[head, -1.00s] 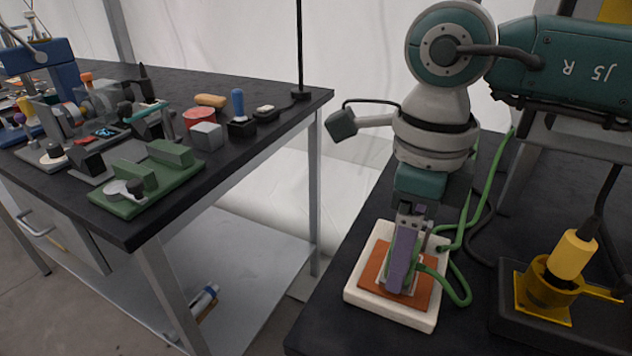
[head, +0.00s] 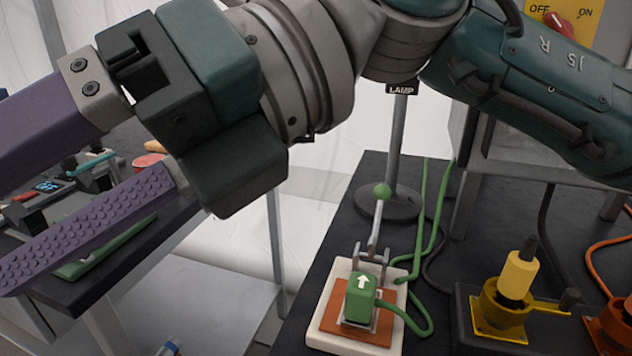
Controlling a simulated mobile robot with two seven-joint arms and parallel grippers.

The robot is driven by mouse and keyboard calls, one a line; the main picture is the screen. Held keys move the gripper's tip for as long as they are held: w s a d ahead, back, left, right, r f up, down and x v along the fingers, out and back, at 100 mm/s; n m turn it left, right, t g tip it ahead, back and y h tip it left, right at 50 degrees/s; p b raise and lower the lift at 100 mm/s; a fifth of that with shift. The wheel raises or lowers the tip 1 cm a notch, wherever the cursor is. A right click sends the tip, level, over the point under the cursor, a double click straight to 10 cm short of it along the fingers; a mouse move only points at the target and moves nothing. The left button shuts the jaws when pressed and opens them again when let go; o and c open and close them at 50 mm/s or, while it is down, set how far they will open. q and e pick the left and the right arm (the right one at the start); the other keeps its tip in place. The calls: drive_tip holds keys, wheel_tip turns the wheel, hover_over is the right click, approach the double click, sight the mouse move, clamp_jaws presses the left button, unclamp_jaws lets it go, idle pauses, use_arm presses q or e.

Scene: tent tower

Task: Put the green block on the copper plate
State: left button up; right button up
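The green block (head: 361,300) with a white up arrow stands on the copper plate (head: 371,337), at its middle. The plate lies on a pale base (head: 338,340) on the right-hand bench. A green cable runs from the block's right side. No gripper touches the block. My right gripper (head: 30,205) is large and close at the left of the head view. Its two purple fingers are spread apart with nothing seen between them, and their tips reach the left edge. My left gripper is not in view.
Right behind the block stands a raised lever (head: 377,235) with a green ball on top. A yellow plug in a yellow socket (head: 504,310) is to the right. A lamp post (head: 397,140) rises behind. My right arm hides much of the left table.

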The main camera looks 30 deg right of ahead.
wheel_tip(320, 180, up, 11)
drive_tip(key=w+m+t+y, duration=0.3)
drive_tip(key=m+t+y, duration=0.3)
drive_tip(key=m+t, duration=0.2)
drive_tip(key=w+d+f+m+t+h, duration=0.2)
drive_tip(key=w+d+m+t+h, duration=0.2)
drive_tip(key=d+m+t+h, duration=0.55)
drive_tip(key=w+d+f+m+t+h, duration=0.25)
drive_tip(key=d+m+h, duration=0.3)
drive_tip(key=m, duration=0.85)
drive_tip(key=s+d+f+m+g+h, duration=0.2)
drive_tip(key=d+f+m+g+h, duration=0.15)
drive_tip(key=f, duration=0.35)
drive_tip(key=s+d+f+m+g+h, duration=0.2)
drive_tip(key=s+f+m+g, duration=0.15)
drive_tip(key=f, duration=0.45)
drive_tip(key=s+f+m+g, duration=0.3)
drive_tip(key=s+f+g, duration=0.6)
drive_tip(key=s, duration=0.7)
drive_tip(key=shift+f+g+y, duration=0.3)
drive_tip(key=shift+f+y, duration=0.15)
drive_tip(key=shift+f, duration=0.5)
drive_tip(key=shift+a, duration=0.1)
